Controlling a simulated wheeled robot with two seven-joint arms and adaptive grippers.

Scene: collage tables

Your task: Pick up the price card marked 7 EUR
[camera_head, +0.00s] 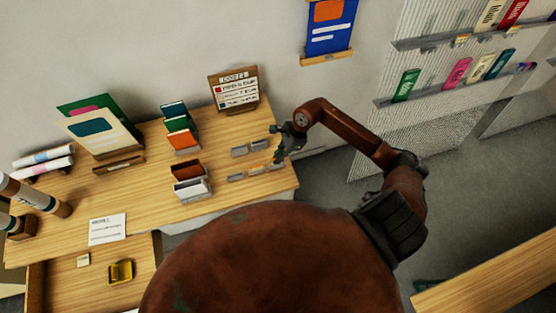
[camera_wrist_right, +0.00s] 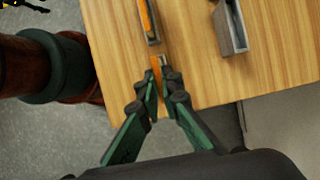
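Several small price cards stand in grey holders at the right end of the wooden table, too small for me to read, so I cannot tell which is marked 7 EUR. My right gripper (camera_head: 280,153) is at that end, low over the table edge. In the right wrist view its fingertips (camera_wrist_right: 160,76) are close together around a thin orange card edge (camera_wrist_right: 156,68). I cannot tell if they press on it. A grey holder with an orange strip (camera_wrist_right: 146,20) stands just beyond, and another grey holder (camera_wrist_right: 232,30) to the right. My left gripper is not in view.
The table (camera_head: 140,195) also carries a sign board (camera_head: 234,88), card racks (camera_head: 180,127), a dark box (camera_head: 188,170), a paper sheet (camera_head: 107,229) and rolled tubes (camera_head: 45,157). An open drawer (camera_head: 100,285) is at the front left. Another table (camera_head: 490,280) is at lower right.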

